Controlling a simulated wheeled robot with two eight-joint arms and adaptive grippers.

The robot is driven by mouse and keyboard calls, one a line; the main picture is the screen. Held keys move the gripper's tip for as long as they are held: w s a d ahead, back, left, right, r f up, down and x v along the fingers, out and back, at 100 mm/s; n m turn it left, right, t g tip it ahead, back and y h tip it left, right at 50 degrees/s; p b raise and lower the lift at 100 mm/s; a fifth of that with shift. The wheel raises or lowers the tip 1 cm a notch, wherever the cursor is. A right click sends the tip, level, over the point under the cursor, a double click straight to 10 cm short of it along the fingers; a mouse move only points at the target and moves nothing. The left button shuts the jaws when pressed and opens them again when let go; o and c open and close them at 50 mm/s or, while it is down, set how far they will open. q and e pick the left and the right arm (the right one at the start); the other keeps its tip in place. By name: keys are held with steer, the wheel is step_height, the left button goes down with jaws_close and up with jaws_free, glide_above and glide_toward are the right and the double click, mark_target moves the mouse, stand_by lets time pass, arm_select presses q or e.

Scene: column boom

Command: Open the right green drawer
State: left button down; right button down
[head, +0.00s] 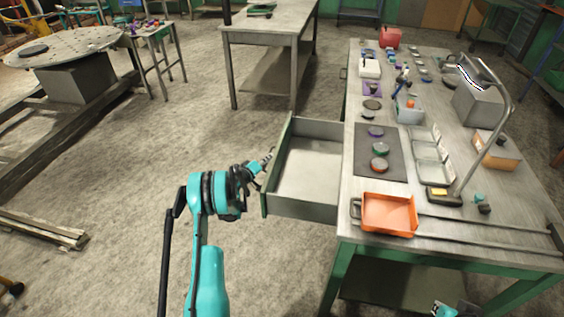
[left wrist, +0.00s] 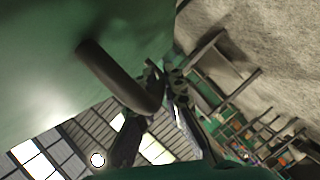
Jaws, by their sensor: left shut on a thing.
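The green drawer (head: 302,207) stands pulled out to the left from the workbench, its grey inside empty. Its green front panel also fills the upper left of the left wrist view (left wrist: 60,50). A dark curved handle (left wrist: 112,74) stands out from that panel. My left gripper (head: 264,164) is at the outer face of the drawer front. In the left wrist view its fingers (left wrist: 165,85) are shut on the end of the handle. A teal part at the bottom right edge of the head view seems to be of my right arm; its fingers cannot be made out.
The workbench (head: 345,205) carries an orange tray (head: 388,213), a dark mat (head: 366,142) with several round pieces, clear trays and a lamp. Another table (head: 265,40) stands behind. The floor (head: 120,170) left of the drawer is clear.

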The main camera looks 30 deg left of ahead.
arm_select(q)
steer(key=shift+s+a, duration=0.25)
steer(key=shift+a, duration=0.6)
steer(key=c, duration=1.6)
jaws_free()
steer(key=shift+s, duration=0.1)
steer(key=v, duration=1.2)
